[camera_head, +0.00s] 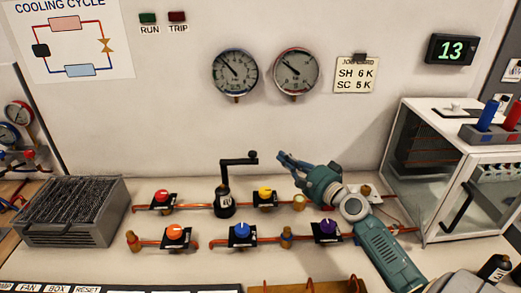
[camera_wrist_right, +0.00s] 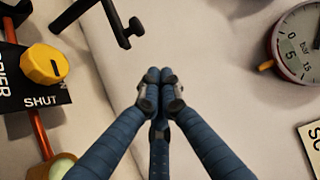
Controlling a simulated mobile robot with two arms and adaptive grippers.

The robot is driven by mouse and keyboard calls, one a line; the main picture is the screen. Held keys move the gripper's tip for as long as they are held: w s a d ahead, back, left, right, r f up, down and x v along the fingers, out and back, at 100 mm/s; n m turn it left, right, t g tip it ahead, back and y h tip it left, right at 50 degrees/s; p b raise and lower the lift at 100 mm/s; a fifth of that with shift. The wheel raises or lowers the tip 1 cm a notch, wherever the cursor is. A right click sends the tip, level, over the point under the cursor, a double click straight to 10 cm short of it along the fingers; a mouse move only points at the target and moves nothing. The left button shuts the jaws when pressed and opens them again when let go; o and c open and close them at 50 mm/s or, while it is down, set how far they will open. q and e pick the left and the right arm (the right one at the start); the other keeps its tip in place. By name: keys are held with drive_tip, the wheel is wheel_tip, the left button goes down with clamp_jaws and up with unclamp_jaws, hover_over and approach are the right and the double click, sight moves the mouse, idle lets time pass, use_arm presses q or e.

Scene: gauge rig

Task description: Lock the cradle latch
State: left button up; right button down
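A black crank-shaped lever (camera_head: 238,160) stands over a black cylinder with a white label (camera_head: 225,204) on the bench; I cannot tell for sure that this is the cradle latch. Its arm points right and ends in a short upright knob. In the right wrist view the lever (camera_wrist_right: 118,20) shows at the top, left of the fingers. My right gripper (camera_head: 284,160) is just right of the lever's end, apart from it, in front of the wall. In the right wrist view its blue fingers (camera_wrist_right: 159,82) meet at the tips with nothing between them. My left gripper is out of view.
Several coloured valve knobs, including a yellow one (camera_head: 265,194) and a blue one (camera_head: 242,231), sit on copper pipes around the lever. Two gauges (camera_head: 235,73) hang on the wall above. A clear-sided box (camera_head: 455,165) stands right, a finned block (camera_head: 72,212) left.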

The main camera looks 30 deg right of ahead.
drive_tip(key=w+p, duration=0.1)
drive_tip(key=w, duration=0.8)
drive_tip(key=shift+w+a, duration=0.15)
drive_tip(key=shift+w, duration=0.2)
drive_tip(key=shift+w+a+p, duration=0.15)
drive_tip(key=shift+w+p, duration=0.15)
drive_tip(key=shift+w, duration=0.05)
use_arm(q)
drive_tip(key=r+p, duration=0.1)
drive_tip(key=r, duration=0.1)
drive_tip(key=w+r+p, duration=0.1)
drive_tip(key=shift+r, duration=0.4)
use_arm(e)
drive_tip(key=s+a, duration=0.2)
drive_tip(key=shift+s+a+f, duration=0.1)
drive_tip(key=shift+s+a, duration=0.2)
drive_tip(key=shift+a, duration=0.1)
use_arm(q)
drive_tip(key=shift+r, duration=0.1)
